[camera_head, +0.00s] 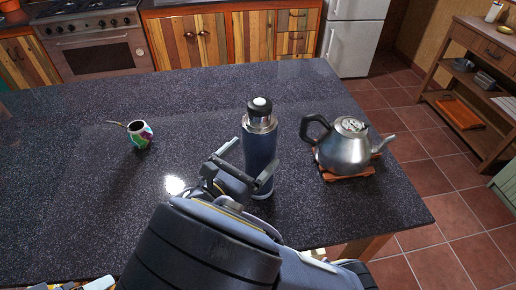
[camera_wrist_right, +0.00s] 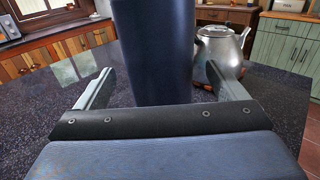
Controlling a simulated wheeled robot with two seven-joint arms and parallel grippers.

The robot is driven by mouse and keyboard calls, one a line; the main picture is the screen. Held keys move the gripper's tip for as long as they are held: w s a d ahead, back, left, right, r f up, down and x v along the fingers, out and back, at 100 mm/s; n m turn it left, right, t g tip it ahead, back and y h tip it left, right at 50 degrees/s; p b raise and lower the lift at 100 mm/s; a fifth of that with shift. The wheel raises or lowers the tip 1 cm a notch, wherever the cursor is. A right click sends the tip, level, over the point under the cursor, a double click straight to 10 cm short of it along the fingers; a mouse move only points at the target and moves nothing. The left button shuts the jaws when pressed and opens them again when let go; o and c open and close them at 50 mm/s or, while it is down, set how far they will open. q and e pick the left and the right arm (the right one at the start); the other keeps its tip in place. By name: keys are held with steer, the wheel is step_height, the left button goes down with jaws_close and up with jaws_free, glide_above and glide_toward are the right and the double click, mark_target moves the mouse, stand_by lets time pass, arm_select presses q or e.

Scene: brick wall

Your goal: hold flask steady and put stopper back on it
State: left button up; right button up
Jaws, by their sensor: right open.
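The flask (camera_head: 260,150) is a tall dark blue cylinder with a steel neck, standing upright on the dark countertop. A black and silver stopper (camera_head: 260,107) shows at its top; I cannot tell how firmly it sits. My right gripper (camera_head: 246,163) is open, with one finger on each side of the flask's body. In the right wrist view the flask (camera_wrist_right: 153,50) rises between the spread fingers of the gripper (camera_wrist_right: 163,88), with a gap to each finger. Pale parts at the bottom left edge of the head view may be my left gripper, mostly cut off.
A steel kettle (camera_head: 344,147) stands on a wooden trivet (camera_head: 346,175) to the right of the flask. A mate cup (camera_head: 140,134) with a straw stands at the left. The dark countertop (camera_head: 80,190) is clear between cup and flask. Its right edge lies past the kettle.

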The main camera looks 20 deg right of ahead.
steer(key=v, duration=0.8)
steer(key=shift+a+b, duration=0.15)
steer(key=shift+b, duration=0.2)
